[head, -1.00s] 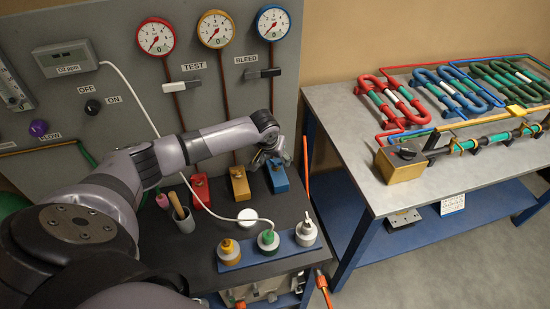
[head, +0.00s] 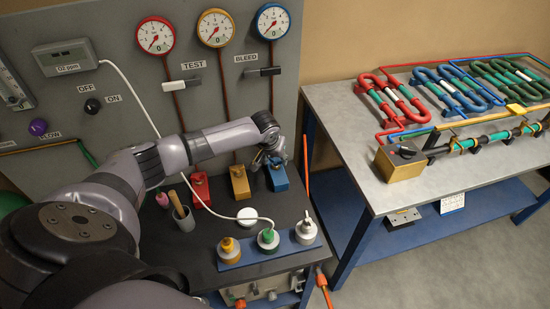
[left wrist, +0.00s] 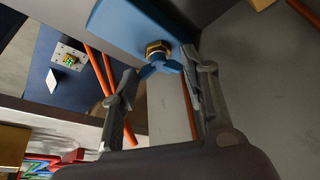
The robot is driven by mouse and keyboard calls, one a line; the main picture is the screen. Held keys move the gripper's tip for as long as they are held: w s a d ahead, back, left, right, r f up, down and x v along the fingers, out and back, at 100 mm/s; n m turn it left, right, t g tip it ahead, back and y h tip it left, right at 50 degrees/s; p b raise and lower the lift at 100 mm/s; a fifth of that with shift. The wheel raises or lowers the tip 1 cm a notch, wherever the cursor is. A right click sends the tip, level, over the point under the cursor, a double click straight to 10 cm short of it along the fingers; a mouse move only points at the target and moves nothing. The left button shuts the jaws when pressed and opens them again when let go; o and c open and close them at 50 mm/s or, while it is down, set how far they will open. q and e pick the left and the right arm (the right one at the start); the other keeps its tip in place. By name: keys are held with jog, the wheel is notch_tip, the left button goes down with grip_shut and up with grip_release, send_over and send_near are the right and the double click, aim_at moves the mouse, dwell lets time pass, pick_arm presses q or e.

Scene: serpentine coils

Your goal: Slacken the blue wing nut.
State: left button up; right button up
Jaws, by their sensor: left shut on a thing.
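The blue wing nut (left wrist: 160,66) sits on a brass-coloured threaded fitting (left wrist: 158,47) at the end of a blue block (left wrist: 125,30) in the left wrist view. My left gripper (left wrist: 160,72) has one finger on each side of the wing nut and is shut on its wings. In the head view the blue block (head: 278,179) stands at the back right of the dark bench, and my left gripper (head: 268,159) is at its top, hiding the nut. My right gripper is in neither view.
A yellow block (head: 240,187) and a red block (head: 201,194) stand left of the blue one. A cup with tools (head: 184,222) and a white round lid (head: 247,217) are nearby. A blue rack (head: 255,254) holds capped bottles in front. An orange rod (head: 306,170) rises at right.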

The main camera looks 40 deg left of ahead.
pick_arm(q)
jog(key=shift+c, duration=1.3)
jog(key=n+p, duration=0.2)
jog(key=p, duration=0.1)
jog(key=shift+d+r+n+y+p, duration=0.25)
jog(key=shift+r+n+y+p, duration=0.1)
jog(key=shift+n+y+p, duration=0.05)
jog(key=shift+w+f+n+g+y+p, duration=0.1)
jog(key=shift+f+n+g+y+p, duration=0.15)
jog(key=shift+n+p, duration=0.4)
jog(key=shift+n, duration=0.55)
jog(key=shift+a+f, duration=0.1)
jog(key=shift+y, duration=0.25)
jog(key=o, duration=1.2)
jog(key=shift+c, duration=0.2)
